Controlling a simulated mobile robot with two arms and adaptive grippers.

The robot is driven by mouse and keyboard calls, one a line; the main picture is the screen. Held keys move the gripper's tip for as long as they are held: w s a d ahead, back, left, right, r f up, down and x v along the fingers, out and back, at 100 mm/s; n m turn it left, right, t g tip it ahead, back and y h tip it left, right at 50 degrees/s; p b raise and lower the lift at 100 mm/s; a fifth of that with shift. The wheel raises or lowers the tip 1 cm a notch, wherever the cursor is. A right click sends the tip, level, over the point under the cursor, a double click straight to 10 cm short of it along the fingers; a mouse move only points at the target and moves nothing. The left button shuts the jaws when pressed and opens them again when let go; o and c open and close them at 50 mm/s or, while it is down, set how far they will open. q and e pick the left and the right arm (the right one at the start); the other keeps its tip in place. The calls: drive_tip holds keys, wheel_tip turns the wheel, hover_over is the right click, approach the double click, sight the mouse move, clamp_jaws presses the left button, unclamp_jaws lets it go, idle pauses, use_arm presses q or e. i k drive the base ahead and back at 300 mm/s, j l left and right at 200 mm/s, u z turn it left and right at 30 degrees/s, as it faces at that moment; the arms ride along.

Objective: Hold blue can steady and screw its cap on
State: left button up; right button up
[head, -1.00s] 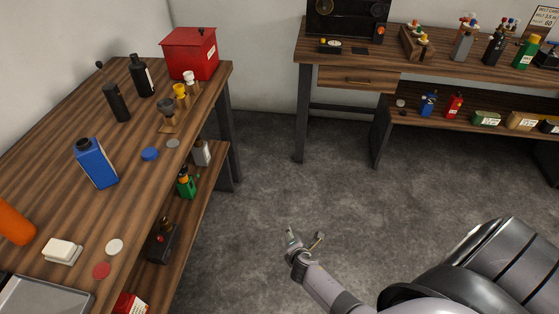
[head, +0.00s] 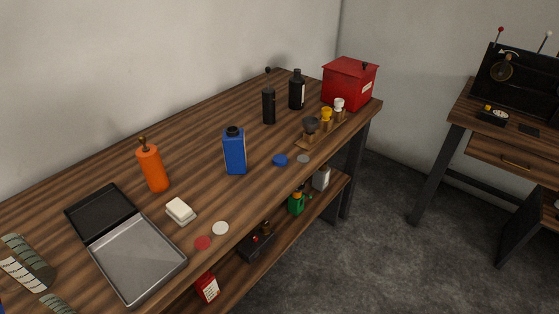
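The blue can (head: 235,152) stands upright on the wooden workbench (head: 90,208), near the middle of the head view. Its black neck on top shows no blue cap on it. A blue cap (head: 280,160) lies flat on the bench just right of the can, apart from it. Neither of my grippers is in view, and nothing touches the can or the cap.
A grey metal case (head: 135,255) lies open at the bench's front left. An orange bottle (head: 153,168) and a white block (head: 181,210) stand left of the can. Black bottles (head: 297,90), a small rack (head: 310,138) and a red box (head: 349,84) stand behind and right. Red (head: 203,243) and white discs (head: 220,228) lie near the front edge.

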sight(233, 140)
drive_tip(key=l+u, duration=0.15)
drive_tip(key=u, duration=0.35)
drive_tip(key=i+l+u, duration=0.1)
drive_tip(key=u, duration=0.35)
drive_tip(key=l+u, duration=0.35)
drive_tip(key=l, duration=0.6)
drive_tip(key=l+u, duration=0.3)
drive_tip(key=l, duration=0.7)
drive_tip(key=k+j, duration=0.05)
